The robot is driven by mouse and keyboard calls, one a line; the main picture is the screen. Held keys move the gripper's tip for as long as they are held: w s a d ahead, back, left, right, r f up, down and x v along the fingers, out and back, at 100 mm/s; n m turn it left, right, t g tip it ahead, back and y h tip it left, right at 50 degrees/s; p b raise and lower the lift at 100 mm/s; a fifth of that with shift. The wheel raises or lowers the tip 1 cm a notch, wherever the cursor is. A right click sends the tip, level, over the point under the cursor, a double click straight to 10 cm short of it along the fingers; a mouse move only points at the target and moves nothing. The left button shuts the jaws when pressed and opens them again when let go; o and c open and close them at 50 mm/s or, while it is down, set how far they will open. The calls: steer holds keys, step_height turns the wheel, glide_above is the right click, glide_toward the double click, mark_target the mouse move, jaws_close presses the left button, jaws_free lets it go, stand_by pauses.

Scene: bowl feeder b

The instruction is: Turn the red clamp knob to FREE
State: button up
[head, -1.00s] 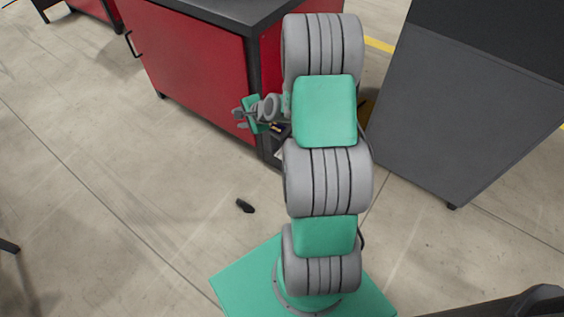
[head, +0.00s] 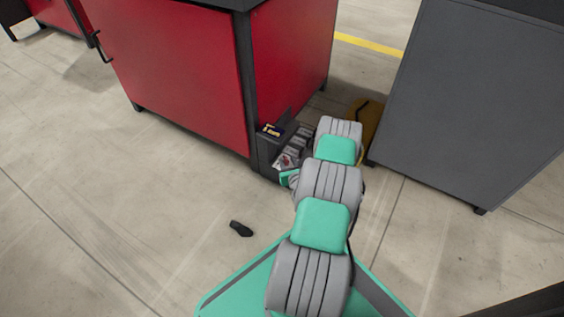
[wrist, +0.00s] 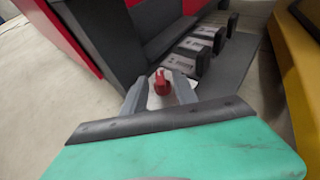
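The red clamp knob (wrist: 162,86) stands on a pale plate in the wrist view, at the middle of the picture. My gripper (wrist: 160,77) is open, with one grey finger on each side of the knob. A small gap seems to show on both sides, but I cannot tell whether a finger touches it. In the head view my gripper (head: 290,179) is small and mostly hidden by my arm, low beside the dark unit. I cannot read the knob's FREE mark or its angle.
A dark unit with several grey blocks (head: 298,144) stands at the corner of the red cabinet (head: 180,70). A grey cabinet (head: 465,110) and a yellow object (head: 364,124) are to the right. A small black object (head: 241,229) lies on open floor.

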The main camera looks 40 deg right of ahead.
steer(key=shift+w+d+f, duration=0.1)
steer(key=shift+w+d, duration=0.05)
steer(key=shift+w, duration=0.05)
steer(key=shift+c, duration=0.4)
jaws_close()
